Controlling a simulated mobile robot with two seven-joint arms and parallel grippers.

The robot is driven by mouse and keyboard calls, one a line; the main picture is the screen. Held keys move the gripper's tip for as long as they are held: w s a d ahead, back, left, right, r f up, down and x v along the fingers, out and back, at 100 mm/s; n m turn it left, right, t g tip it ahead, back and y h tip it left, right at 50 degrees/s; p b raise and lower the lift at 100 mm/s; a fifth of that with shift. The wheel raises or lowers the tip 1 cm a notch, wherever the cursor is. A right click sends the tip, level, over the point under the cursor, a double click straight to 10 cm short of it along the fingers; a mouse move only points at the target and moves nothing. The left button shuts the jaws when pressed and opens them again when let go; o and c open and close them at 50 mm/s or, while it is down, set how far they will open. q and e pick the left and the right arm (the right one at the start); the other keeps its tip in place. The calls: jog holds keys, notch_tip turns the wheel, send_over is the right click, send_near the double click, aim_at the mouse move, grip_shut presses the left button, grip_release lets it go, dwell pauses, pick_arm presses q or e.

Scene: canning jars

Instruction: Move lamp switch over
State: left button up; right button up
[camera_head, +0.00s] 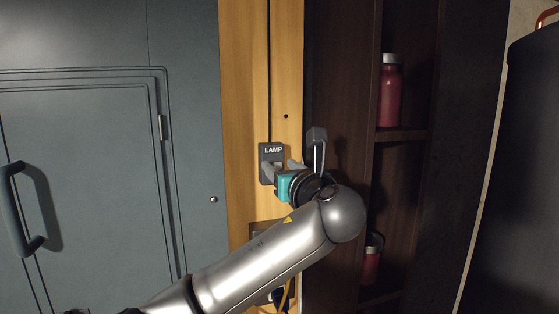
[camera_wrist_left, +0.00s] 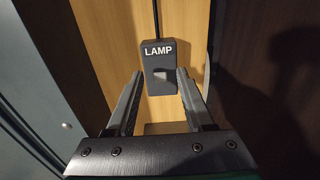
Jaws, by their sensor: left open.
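The lamp switch (camera_head: 265,151) is a dark grey box marked LAMP, fixed upright on the yellow wooden panel. In the left wrist view the lamp switch (camera_wrist_left: 159,53) sits straight ahead, with a small lighter grey rocker or toggle at its lower middle. My left gripper (camera_head: 281,168) is in front of the switch's lower part and hides some of it in the head view. In the left wrist view the left gripper's fingers (camera_wrist_left: 160,78) are apart, one towards each side of the switch, with nothing between them. Whether they touch the switch, I cannot tell. My right gripper is not in view.
A grey cabinet door with a curved handle (camera_head: 22,208) is at the left. A dark wooden shelf (camera_head: 402,135) at the right holds a red jar (camera_head: 390,92) above and another red jar (camera_head: 371,260) below. A yellow cable (camera_head: 285,296) hangs below my arm.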

pick_arm(q)
jog(key=shift+w+a, duration=0.2)
jog(key=shift+w, duration=0.45)
grip_shut()
